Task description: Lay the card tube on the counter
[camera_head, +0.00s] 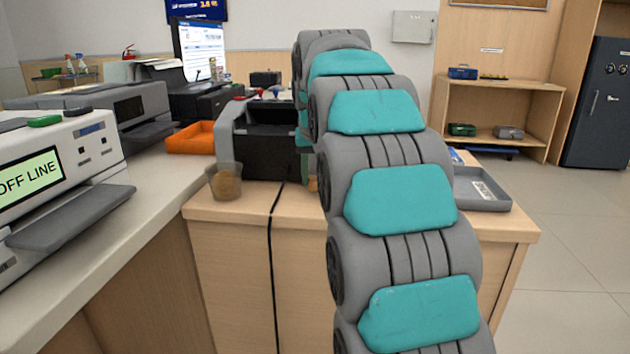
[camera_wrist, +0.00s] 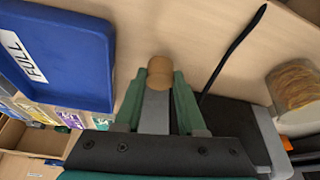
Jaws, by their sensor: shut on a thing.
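The card tube (camera_wrist: 160,67) is a short tan cylinder. In the wrist view its rounded tan end shows between my fingertips and a little beyond them. My gripper (camera_wrist: 158,84) has green fingers and is shut on the tube. In the head view a small tan bit of the tube (camera_head: 312,184) shows beside my arm, low over the wooden counter (camera_head: 250,205). I cannot tell whether it touches the counter. My arm hides most of the gripper there.
A clear cup with brown contents (camera_head: 225,182) stands left, near a black-and-grey machine (camera_head: 265,150) and a black cable (camera_head: 273,225). A grey tray (camera_head: 485,205) is right. A blue tray labelled FULL (camera_wrist: 85,90) lies beside the gripper. Bare counter shows between.

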